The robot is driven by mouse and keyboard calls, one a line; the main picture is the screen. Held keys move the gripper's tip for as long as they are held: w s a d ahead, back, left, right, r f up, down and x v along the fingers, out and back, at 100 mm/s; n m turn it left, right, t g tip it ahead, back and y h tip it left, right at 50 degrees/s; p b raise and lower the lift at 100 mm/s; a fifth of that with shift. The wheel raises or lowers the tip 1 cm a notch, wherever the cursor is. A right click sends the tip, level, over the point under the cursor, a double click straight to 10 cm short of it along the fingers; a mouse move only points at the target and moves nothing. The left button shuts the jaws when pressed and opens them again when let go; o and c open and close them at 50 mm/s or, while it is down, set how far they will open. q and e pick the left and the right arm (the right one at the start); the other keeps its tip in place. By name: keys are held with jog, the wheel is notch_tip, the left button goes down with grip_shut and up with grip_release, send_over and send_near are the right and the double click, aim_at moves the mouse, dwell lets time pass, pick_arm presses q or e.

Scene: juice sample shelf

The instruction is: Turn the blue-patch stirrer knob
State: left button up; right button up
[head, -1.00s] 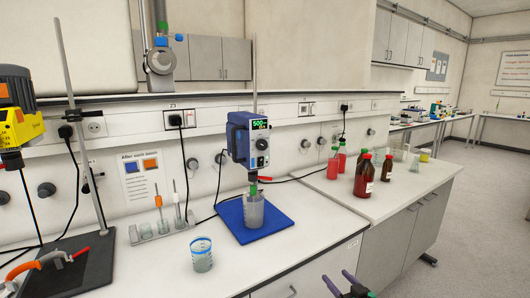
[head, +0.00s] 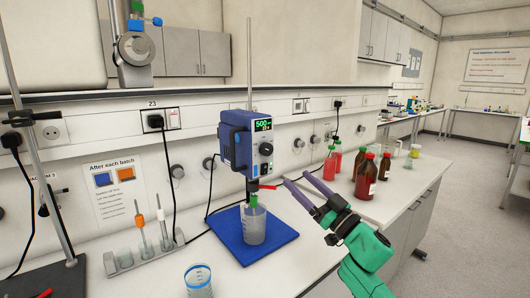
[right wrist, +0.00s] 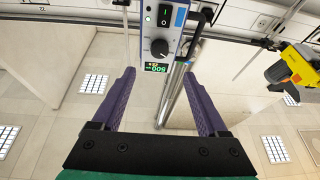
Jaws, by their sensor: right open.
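The blue stirrer (head: 236,147) with a lit display reading 500 is held on a rod above a blue patch (head: 231,245). Its dark round knob (head: 266,149) is on the front face, below the display. A beaker (head: 254,228) stands on the patch under the stirrer. My right gripper (head: 297,179) is open and empty, its purple fingers to the right of the stirrer and a little lower than the knob. In the right wrist view the stirrer appears upside down, with the knob (right wrist: 159,48) between and beyond the open fingers. My left gripper is not in view.
Red bottles (head: 330,165) and brown bottles (head: 366,178) stand on the counter to the right. A rack (head: 143,254) with thin probes and a second beaker (head: 198,282) are left of the patch. A stand rod (head: 37,120) rises at the far left.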

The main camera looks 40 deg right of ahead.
aim_at(269, 151)
jog(key=p+x, duration=0.3)
jog(key=x, duration=0.8)
jog(key=shift+w+r+p, duration=0.25)
jog(key=shift+r+p, duration=0.1)
jog(key=shift+w+r, duration=0.15)
jog(key=shift+w, duration=0.15)
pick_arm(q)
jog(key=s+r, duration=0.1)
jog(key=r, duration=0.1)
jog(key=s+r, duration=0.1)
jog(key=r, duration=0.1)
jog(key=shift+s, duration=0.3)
pick_arm(e)
grip_shut()
